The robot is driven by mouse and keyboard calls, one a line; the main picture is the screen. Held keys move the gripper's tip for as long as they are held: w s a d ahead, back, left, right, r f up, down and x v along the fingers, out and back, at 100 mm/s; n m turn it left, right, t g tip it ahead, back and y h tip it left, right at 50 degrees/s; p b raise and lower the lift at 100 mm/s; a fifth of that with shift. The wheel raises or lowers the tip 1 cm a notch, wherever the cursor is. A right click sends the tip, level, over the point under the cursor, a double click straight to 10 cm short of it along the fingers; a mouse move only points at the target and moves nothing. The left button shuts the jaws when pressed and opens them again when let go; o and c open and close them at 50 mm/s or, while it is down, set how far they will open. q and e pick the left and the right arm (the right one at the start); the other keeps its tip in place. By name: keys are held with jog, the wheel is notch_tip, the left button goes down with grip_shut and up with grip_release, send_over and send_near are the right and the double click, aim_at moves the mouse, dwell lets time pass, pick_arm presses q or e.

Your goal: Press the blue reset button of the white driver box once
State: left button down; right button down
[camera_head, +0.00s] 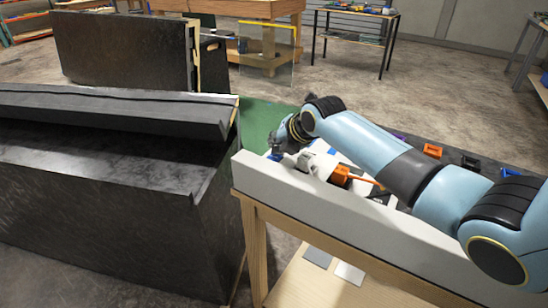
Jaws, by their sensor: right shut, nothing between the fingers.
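My right arm reaches in from the right, over a table with a long white front edge. My right gripper (277,150) is shut and empty, low at the left end of this table. A white object (318,164), perhaps the driver box, sits just right of the gripper, partly hidden by my arm. Small blue patches show beside the gripper and near the white object; I cannot tell which is the reset button, or whether the fingers touch it. My left gripper is not in view.
The white front edge (335,207) runs along the table. An orange part (340,176) lies beside the white object. Small orange, black and blue bins (432,151) stand behind my arm. A large black console (110,205) fills the left. Workbenches stand behind.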

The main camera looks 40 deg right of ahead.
aim_at(276, 156)
jog(key=shift+f+b, duration=0.35)
jog(key=shift+f, duration=0.3)
dwell(0.6)
jog(key=shift+r, duration=0.1)
jog(key=shift+r+p, duration=0.8)
notch_tip(276, 156, up, 5)
jog(key=p, duration=0.4)
jog(key=shift+r, duration=0.1)
dwell(0.8)
